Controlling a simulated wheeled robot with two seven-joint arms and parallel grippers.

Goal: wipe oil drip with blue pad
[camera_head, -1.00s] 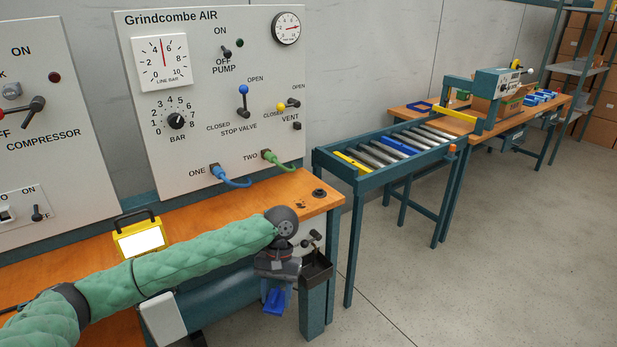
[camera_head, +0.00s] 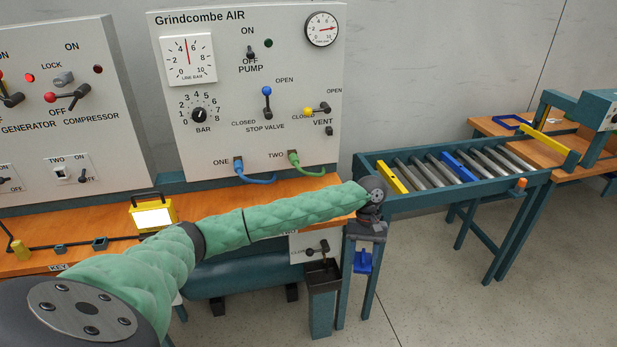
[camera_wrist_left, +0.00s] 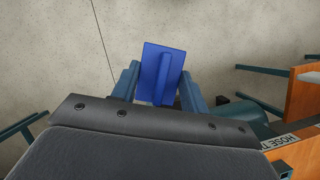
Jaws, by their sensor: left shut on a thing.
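My left gripper (camera_head: 364,248) is shut on the blue pad (camera_head: 362,263), a small flat blue piece with a raised grip. It hangs below the wrist, in the air to the right of the orange bench's front end and in front of the roller conveyor. In the left wrist view the pad (camera_wrist_left: 160,72) sits between the two blue-grey fingers, with bare floor beyond it. I cannot make out the oil drip in either current view; the arm covers part of the bench top. My right gripper is not in view.
The Grindcombe AIR panel (camera_head: 290,100) stands behind the orange bench. A dark open box (camera_head: 323,275) on a post is just left of the pad. The roller conveyor (camera_head: 395,205) stands behind the gripper. A yellow lamp (camera_head: 151,214) stands on the bench. Floor at right is clear.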

